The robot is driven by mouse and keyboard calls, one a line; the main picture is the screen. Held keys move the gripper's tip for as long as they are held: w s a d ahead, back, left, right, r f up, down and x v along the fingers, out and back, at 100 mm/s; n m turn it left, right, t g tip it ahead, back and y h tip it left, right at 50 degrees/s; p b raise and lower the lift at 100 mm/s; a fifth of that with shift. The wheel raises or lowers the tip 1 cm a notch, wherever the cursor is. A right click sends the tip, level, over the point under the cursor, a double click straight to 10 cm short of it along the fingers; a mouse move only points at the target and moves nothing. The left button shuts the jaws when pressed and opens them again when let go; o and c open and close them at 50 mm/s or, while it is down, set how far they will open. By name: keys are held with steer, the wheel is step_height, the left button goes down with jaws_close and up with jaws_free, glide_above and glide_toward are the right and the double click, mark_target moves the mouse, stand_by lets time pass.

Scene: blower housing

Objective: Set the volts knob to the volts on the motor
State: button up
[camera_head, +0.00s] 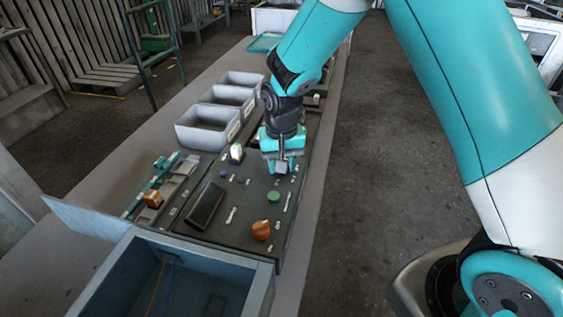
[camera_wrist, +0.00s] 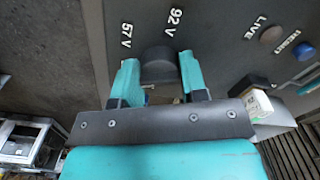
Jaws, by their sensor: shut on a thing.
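My gripper (camera_head: 281,163) points down over the far right part of a dark control panel (camera_head: 243,239). In the wrist view my gripper (camera_wrist: 160,82) has its two teal fingers on either side of a dark round knob (camera_wrist: 158,60) and is shut on it. White labels beside the knob read "57 V" (camera_wrist: 126,35) and "92 V" (camera_wrist: 174,22). The knob's pointer is not clear, so its setting cannot be told. I cannot pick out a motor or read its volts in these views.
The panel also carries an orange knob (camera_head: 262,230), a green button (camera_head: 273,196) and a black block (camera_head: 206,205). A blue-grey crate (camera_head: 128,262) stands at the near end. Several grey bins (camera_head: 206,127) stand beyond.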

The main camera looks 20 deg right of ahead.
steer(key=m, duration=0.5)
steer(key=shift+m, duration=0.3)
steer(key=m, duration=0.5)
steer(key=shift+r, duration=0.1)
stand_by(0.3)
steer(key=o, duration=0.9)
step_height(320, 180, up, 17)
steer(key=shift+r+b, duration=0.2)
steer(key=shift+b, duration=0.85)
